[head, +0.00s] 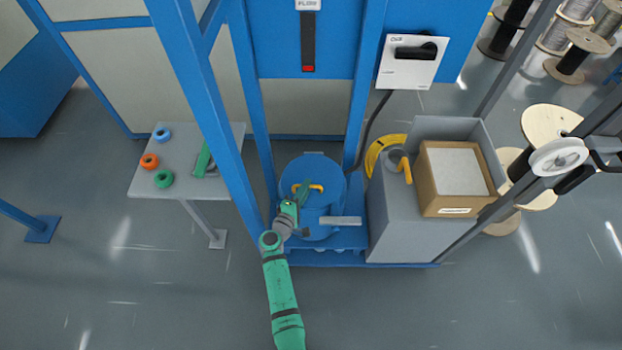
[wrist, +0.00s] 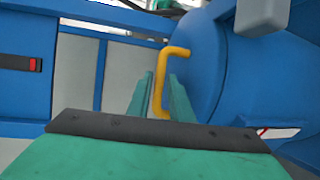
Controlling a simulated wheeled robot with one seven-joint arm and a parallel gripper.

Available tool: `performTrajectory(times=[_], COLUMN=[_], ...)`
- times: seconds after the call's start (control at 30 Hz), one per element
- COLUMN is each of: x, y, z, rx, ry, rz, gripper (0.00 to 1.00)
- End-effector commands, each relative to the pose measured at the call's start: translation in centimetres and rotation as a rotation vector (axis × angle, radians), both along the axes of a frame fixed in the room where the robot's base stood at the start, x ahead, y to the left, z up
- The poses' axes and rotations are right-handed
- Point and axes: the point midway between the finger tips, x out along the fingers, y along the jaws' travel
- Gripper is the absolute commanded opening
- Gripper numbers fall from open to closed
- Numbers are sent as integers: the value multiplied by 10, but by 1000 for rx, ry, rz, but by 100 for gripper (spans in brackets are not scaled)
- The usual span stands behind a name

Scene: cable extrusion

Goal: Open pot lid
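The blue round pot lid (head: 318,172) lies on top of the blue pot in the middle of the head view and looks shut. It carries a yellow bent handle (head: 314,187), partly hidden by my gripper (head: 302,193). In the wrist view, the handle (wrist: 158,88) shows between the two green fingers of my gripper (wrist: 162,82). The fingers are apart, with a gap on at least one side of the handle. I cannot tell how deep the handle sits between them. The blue lid (wrist: 205,70) fills the area to the right of the handle.
Blue frame posts (head: 205,110) rise left of the pot. A grey cabinet (head: 392,218) with a cardboard box (head: 455,208) stands to the right. A small grey table (head: 160,185) with coloured rings is at left. A grey bar (head: 340,220) lies near the lid's front edge.

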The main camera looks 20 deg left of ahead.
Motion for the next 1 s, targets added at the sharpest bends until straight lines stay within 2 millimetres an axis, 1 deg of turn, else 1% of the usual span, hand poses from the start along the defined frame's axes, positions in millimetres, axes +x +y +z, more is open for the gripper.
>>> performTrajectory(times=[0.03, 0.1, 0.2, 0.33, 0.5, 0.73, 0.77, 0.8, 0.83, 1.0], x=[10, 22, 36, 48, 53, 53, 53, 53, 53, 53], y=[-1, -2, -5, -5, -4, -3, -3, -3, -3, -4], z=[-1, -3, -5, -8, -10, -10, -10, -10, -10, -10], rx=[-1, 0, -1, 0, 0, 0, 0, 0, 0, 1], ry=[-1, -1, -1, 0, 0, 0, 0, 0, 0, 0], rz=[-2, 0, -2, 0, 3, 6, 6, 6, 5, 5], gripper=[19, 19, 19, 19, 19, 19, 17, 7, 0, 0])
